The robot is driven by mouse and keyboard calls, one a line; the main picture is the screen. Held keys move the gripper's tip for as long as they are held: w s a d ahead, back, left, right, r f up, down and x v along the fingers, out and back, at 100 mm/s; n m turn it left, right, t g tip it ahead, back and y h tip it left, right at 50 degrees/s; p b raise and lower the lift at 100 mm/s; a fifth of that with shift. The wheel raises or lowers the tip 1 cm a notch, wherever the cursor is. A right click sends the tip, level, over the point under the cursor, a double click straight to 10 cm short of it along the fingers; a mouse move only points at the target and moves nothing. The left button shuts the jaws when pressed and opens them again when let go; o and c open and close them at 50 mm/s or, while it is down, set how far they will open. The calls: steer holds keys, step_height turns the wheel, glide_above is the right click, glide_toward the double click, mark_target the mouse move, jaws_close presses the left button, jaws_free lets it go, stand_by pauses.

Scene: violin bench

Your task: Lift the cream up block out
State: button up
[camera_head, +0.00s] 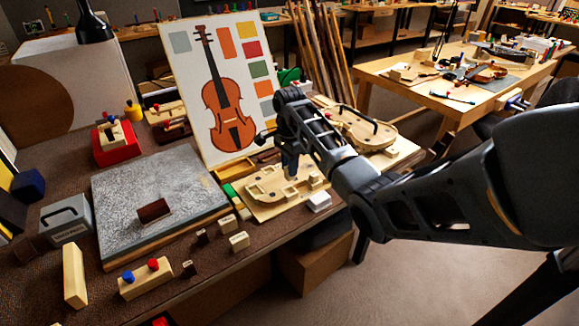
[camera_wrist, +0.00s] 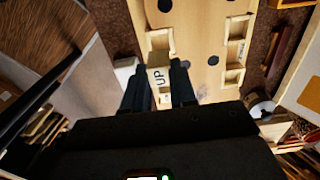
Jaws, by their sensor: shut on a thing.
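The cream block marked UP (camera_wrist: 160,78) is between the two fingers of my gripper (camera_wrist: 160,71) in the wrist view. The fingers are shut on its sides and the lettering faces the camera. The block is at the edge of a pale wooden violin mould (camera_wrist: 196,50), beside a cut-out notch. I cannot tell whether it is clear of the mould. In the head view my gripper (camera_head: 290,174) points down over the mould (camera_head: 262,188), and the held block cannot be made out there.
Other cream blocks sit in notches of the mould, one at its right side (camera_wrist: 236,50). A white block (camera_head: 319,202) lies at the bench's front edge. A grey stone slab (camera_head: 180,180) lies to the left. A violin picture board (camera_head: 190,70) stands behind.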

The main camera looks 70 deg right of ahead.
steer(key=shift+r, duration=3.3)
steer(key=shift+d, duration=0.1)
